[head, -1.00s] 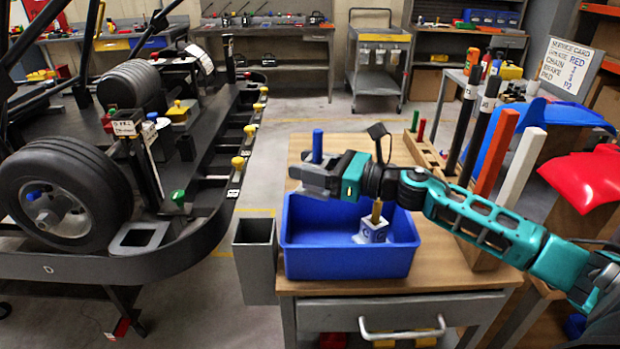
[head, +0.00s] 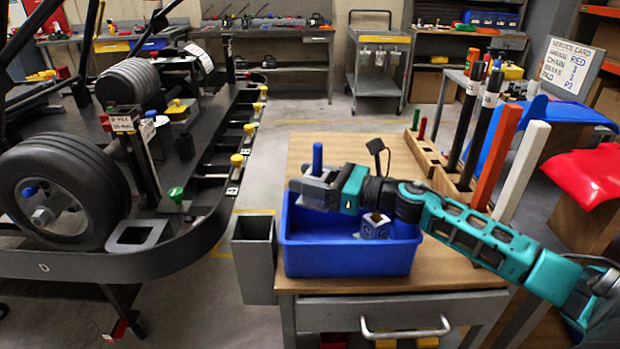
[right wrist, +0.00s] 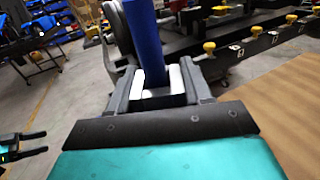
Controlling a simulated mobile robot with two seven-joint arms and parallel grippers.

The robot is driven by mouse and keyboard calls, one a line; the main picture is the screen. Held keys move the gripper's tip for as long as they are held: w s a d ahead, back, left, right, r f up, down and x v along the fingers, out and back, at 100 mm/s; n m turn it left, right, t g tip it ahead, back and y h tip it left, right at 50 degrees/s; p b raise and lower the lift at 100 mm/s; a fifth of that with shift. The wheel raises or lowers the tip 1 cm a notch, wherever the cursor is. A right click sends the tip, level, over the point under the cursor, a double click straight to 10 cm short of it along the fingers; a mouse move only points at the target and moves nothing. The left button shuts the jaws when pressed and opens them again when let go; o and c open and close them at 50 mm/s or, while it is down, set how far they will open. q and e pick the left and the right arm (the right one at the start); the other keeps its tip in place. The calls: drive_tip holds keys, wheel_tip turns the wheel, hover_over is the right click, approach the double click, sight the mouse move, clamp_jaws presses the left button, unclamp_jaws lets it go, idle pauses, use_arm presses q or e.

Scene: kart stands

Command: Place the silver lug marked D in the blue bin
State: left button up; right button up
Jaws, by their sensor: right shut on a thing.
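My right gripper (head: 312,188) is shut on a pale block with a tall blue post (head: 317,158), above the left part of the blue bin (head: 345,262). In the right wrist view the blue post (right wrist: 146,40) stands upright between the fingers (right wrist: 157,88), with the white-grey block mostly hidden by them. No letter can be read on it, so I cannot confirm it is lug D. My left gripper (right wrist: 35,143) shows small at the left of the right wrist view, fingers apart.
The bin stands on a wooden bench top (head: 440,277). A grey open box (head: 255,260) hangs at its left. Tall posts (head: 497,150) and a wooden rack (head: 425,150) stand at the right. The kart stand (head: 150,262) is left across a floor gap.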

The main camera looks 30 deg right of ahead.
drive_tip(key=o, duration=1.3)
drive_tip(key=shift+c, duration=0.2)
drive_tip(key=shift+r, duration=0.1)
drive_tip(key=shift+s+r+p, duration=0.1)
drive_tip(key=shift+r+p, duration=0.6)
drive_tip(key=shift+p, duration=0.2)
drive_tip(key=b+v, duration=0.1)
drive_tip(key=v, duration=1.1)
drive_tip(key=shift+b, duration=0.3)
drive_tip(key=shift+f, duration=0.15)
